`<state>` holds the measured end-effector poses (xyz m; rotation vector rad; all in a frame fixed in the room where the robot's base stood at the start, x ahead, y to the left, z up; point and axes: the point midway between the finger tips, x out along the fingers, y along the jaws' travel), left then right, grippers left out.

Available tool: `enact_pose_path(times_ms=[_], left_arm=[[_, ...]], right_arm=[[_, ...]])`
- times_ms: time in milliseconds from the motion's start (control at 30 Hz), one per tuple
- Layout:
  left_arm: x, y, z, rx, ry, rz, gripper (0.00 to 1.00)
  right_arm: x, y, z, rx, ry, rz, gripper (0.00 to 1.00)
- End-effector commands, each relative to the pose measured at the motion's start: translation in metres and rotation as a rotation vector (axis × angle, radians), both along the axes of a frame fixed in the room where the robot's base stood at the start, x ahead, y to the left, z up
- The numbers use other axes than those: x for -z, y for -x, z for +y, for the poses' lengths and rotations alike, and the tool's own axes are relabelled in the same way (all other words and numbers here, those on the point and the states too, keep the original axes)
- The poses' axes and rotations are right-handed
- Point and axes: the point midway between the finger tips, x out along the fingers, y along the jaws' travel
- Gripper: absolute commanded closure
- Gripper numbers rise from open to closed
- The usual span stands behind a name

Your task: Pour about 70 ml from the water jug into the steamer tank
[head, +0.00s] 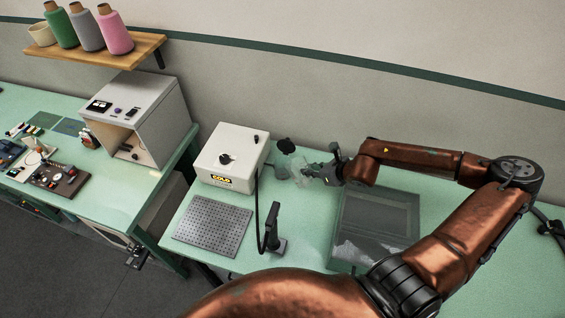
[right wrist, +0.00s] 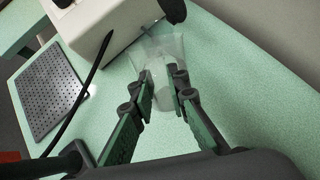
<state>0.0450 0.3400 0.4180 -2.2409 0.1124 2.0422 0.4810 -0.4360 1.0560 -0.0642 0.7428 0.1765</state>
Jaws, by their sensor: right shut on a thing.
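The steamer (head: 229,158) is a white box with a dark knob and a label reading COLD; part of it shows in the right wrist view (right wrist: 105,25). A clear tank (head: 281,168) sits at its right side, with a black round cap (head: 286,146) above it. My right gripper (head: 329,172) is shut on the clear water jug (head: 303,171), close to the right of the tank. In the right wrist view the jug (right wrist: 160,92) is between the fingers, and its outline overlaps the tank's. Its water level and exact tilt cannot be told. My left gripper is out of view.
A perforated metal plate (head: 212,224) lies before the steamer. A black hose (head: 259,215) runs to a black handpiece (head: 275,232). A clear-walled tray (head: 377,222) lies under my right arm. Another bench with a grey box (head: 150,105) stands left.

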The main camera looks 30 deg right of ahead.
Motion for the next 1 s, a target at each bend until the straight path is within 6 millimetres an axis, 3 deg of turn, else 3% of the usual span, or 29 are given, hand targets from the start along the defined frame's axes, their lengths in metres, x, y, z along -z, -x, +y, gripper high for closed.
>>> enact_pose_path(times_ms=[1000], left_arm=[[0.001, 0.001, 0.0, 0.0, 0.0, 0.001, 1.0]], right_arm=[[-0.019, -0.017, 0.002, 0.003, 0.029, 0.145, 1.0]])
